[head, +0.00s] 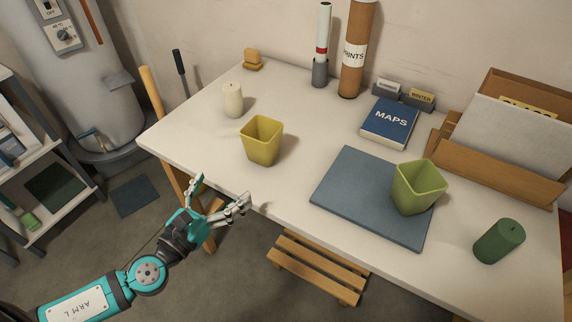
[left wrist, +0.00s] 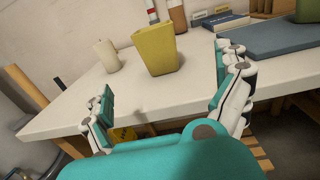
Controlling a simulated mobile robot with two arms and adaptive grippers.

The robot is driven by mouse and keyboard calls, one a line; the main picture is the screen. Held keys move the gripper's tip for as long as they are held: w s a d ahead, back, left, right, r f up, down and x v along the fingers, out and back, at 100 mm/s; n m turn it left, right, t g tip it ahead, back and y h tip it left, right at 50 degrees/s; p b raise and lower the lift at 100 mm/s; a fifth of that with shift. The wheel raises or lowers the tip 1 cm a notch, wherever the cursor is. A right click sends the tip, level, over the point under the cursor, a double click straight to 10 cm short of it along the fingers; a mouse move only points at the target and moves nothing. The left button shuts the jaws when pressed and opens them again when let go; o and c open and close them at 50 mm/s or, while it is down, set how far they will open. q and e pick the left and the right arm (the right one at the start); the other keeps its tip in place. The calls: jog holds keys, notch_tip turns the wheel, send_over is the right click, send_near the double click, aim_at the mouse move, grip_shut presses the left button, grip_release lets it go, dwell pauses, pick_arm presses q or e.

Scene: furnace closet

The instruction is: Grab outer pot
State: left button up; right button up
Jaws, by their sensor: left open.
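A yellow square, tapered pot (head: 262,143) stands upright on the white table near its front left edge. It also shows in the left wrist view (left wrist: 158,52), ahead of my fingers. A green pot of similar shape (head: 417,188) stands on a blue-grey mat (head: 350,190) at the right; its lower part shows at the top right of the wrist view. Neither picture makes clear which pot is the outer one. My left gripper (head: 221,191) is open and empty at the table's front edge, short of the yellow pot and not touching it. My right gripper is out of view.
A cream candle (head: 232,100) stands left of the yellow pot. A green candle (head: 498,241) is at the right front. A blue maps book (head: 390,122), tubes and a wooden file holder (head: 490,165) are behind. A slatted stool (head: 315,267) is below the front edge.

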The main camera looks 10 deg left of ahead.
pick_arm(q)
jog(key=p, duration=0.2)
send_near(254, 150)
jog(key=x, duration=0.3)
jog(key=shift+w+r, duration=0.15)
jog(key=shift+r, duration=0.15)
jog(key=x, duration=0.3)
jog(key=shift+f+p, duration=0.1)
jog(key=shift+p, duration=0.25)
jog(key=shift+x, duration=1.05)
jog(key=shift+w+d+f, duration=0.1)
jog(key=shift+w+d, duration=0.05)
jog(key=shift+w, duration=0.15)
jog(key=x, duration=0.4)
jog(key=shift+p, duration=0.35)
jog(key=shift+w+d+f, duration=0.1)
jog(key=shift+w+d, duration=0.05)
jog(key=shift+w, duration=0.3)
jog(key=shift+c, duration=0.8)
jog(key=c, duration=1.1)
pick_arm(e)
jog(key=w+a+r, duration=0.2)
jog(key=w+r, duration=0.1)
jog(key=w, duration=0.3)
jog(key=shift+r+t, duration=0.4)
